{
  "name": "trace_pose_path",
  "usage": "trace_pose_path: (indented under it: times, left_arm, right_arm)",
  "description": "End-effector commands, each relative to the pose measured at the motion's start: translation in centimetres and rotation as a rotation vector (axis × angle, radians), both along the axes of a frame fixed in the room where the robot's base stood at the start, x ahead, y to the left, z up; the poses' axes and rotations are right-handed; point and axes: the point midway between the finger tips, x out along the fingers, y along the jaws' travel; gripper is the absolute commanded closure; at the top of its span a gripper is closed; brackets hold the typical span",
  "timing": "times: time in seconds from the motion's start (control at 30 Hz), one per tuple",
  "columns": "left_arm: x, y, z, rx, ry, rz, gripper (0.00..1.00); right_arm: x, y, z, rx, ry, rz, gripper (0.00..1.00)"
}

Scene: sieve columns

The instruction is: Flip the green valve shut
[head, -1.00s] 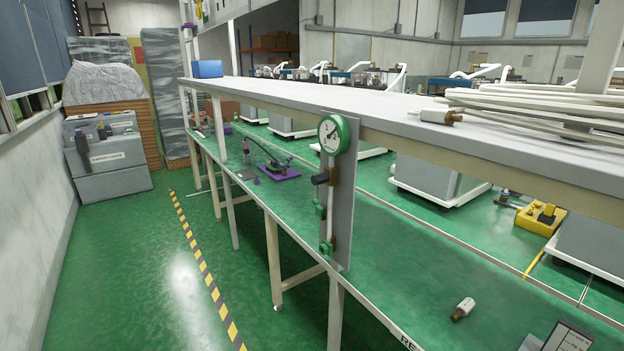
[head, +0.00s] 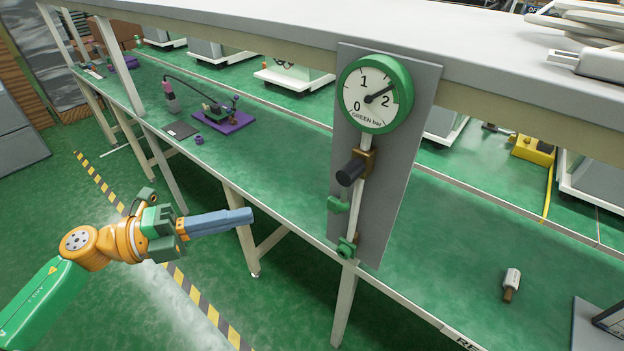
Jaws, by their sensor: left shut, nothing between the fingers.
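The green valve (head: 342,226) is on the lower part of a grey upright panel (head: 402,150) fixed at the bench edge. It has green parts, one at the panel's left edge and one lower on the pipe. Above it on the same panel are a black-and-brass fitting (head: 356,167) and a round green-rimmed gauge (head: 376,94) marked "GREEN bar", its needle near 2. My left gripper (head: 250,214) is shut and empty, its blue fingers pointing right, left of the valve and apart from it. My right gripper is not in view.
A long white shelf (head: 270,22) runs above the green bench top (head: 270,165). Bench legs (head: 240,225) stand behind my left gripper. A purple-based device (head: 224,121) and a small white-and-brown part (head: 511,284) lie on the bench.

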Motion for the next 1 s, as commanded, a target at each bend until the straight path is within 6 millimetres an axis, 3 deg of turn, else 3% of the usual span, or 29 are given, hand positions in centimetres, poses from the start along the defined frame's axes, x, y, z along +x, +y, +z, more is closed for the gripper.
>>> trace_pose_path:
  times: [0.23,0.37,0.8,1.0]
  left_arm:
    - [0.1,-0.1,0.0,-0.003,0.001,0.003,1.0]
    - [0.6,-1.3,0.4,-0.005,0.0,0.004,1.0]
    - [3.8,-10.1,0.6,-0.007,0.003,0.003,1.0]
    - [4.7,-12.5,0.3,-0.006,0.001,0.004,1.0]
  right_arm:
    - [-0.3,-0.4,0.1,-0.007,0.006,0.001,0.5]
    - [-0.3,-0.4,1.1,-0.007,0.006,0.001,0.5]
    - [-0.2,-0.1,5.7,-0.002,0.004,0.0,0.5]
    - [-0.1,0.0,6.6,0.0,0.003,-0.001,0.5]
